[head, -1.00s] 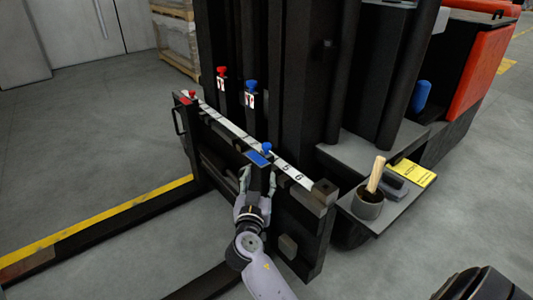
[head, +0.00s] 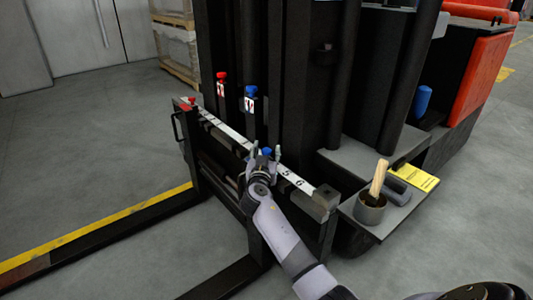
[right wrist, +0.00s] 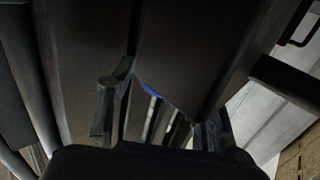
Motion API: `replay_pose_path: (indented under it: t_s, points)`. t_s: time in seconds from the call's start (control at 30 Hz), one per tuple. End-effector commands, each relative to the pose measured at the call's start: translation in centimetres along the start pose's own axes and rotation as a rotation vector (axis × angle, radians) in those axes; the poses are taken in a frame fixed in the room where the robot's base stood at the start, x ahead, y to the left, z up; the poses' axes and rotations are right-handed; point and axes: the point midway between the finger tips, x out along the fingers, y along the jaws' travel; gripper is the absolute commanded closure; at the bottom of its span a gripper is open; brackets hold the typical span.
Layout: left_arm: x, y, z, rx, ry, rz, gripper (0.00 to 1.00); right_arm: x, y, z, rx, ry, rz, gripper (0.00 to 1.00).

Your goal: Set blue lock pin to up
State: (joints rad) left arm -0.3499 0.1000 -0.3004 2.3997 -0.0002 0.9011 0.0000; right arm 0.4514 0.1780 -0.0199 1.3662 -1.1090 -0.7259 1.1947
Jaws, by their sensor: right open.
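A small blue pin knob (head: 267,152) sits at the white numbered carriage rail (head: 228,131), above the near fork. My right gripper (head: 265,154) is at this knob, fingers open and pointing up, one on each side of it; contact cannot be told. In the right wrist view the open fingers (right wrist: 163,108) frame a small blue patch (right wrist: 152,91). Another blue knob (head: 251,91) with a white label stands higher on the mast. I cannot tell from the frames which of the two is the lock pin. My left gripper is out of view.
A red knob (head: 191,100) is at the rail's far end, and another red knob (head: 221,76) is on the mast. A cup (head: 370,209) with a wooden handle stands on the side shelf beside a yellow card (head: 415,177). Floor at left is clear beyond the forks.

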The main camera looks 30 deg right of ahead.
Motion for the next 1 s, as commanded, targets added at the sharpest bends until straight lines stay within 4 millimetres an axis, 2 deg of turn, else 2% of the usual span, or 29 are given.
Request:
replay_pose_path:
  t_s: [0.27, 0.9, 1.0]
  points:
    - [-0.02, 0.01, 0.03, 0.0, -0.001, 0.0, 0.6, 0.09, 0.0, 0.03, -0.001, -0.001, 0.0, 0.55]
    - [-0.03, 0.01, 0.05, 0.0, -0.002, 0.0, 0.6, 0.05, -0.02, 0.04, -0.001, -0.001, -0.001, 0.98]
    - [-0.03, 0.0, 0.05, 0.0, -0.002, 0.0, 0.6, 0.05, -0.02, 0.05, -0.001, -0.001, -0.001, 1.0]
